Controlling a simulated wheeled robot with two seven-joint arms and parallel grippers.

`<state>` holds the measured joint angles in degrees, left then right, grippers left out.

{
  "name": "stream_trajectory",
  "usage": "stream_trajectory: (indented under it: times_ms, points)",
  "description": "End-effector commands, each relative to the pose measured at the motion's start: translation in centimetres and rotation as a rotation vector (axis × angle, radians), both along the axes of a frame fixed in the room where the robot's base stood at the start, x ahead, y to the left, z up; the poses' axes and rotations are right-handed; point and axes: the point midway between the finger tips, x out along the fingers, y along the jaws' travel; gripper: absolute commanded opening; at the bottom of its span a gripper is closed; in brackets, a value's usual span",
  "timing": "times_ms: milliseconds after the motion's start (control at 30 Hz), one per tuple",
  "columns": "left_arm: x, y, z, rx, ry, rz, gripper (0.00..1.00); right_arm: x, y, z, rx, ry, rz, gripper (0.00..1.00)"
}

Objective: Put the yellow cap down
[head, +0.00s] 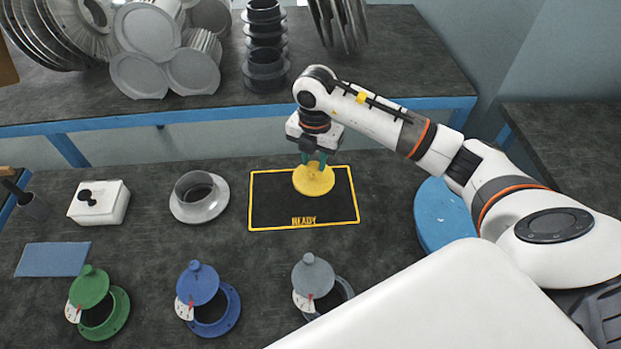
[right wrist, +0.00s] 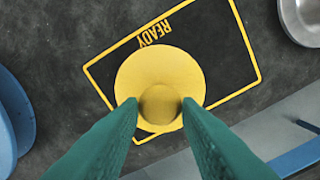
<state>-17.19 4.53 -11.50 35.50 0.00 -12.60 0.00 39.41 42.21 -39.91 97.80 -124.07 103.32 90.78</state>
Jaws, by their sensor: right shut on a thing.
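The yellow cap (head: 314,181) is a round disc with a knob on top. In the head view it is over the black READY mat (head: 275,204), toward the mat's upper right part. My right gripper (head: 314,158) is above the cap, pointing down. In the right wrist view the cap (right wrist: 160,70) lies between the green fingertips, which are shut on its knob (right wrist: 160,102). The cap overlaps the mat's yellow border in that view. I cannot tell whether its underside touches the mat. My left gripper is not in view.
A grey flanged ring (head: 199,197) and a white box (head: 99,202) stand left of the mat. Green (head: 99,303), blue (head: 208,299) and grey (head: 320,281) capped flanges stand along the front. A blue round thing (head: 441,215) is at right. Bare bench surrounds the mat.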

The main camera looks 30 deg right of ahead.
Motion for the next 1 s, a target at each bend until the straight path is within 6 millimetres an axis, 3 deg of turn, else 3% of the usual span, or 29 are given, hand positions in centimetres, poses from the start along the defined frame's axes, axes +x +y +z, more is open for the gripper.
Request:
stream_trajectory:
  times_ms: [500,967,1000]
  points:
    - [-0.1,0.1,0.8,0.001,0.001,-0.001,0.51,0.0,0.0,-5.6,-0.001,0.001,0.002,0.00]
    - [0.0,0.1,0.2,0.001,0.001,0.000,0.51,0.0,0.0,-6.5,0.000,-0.001,0.003,0.00]
    - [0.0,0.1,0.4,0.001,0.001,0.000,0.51,0.0,0.0,-6.3,0.000,-0.001,0.003,0.37]
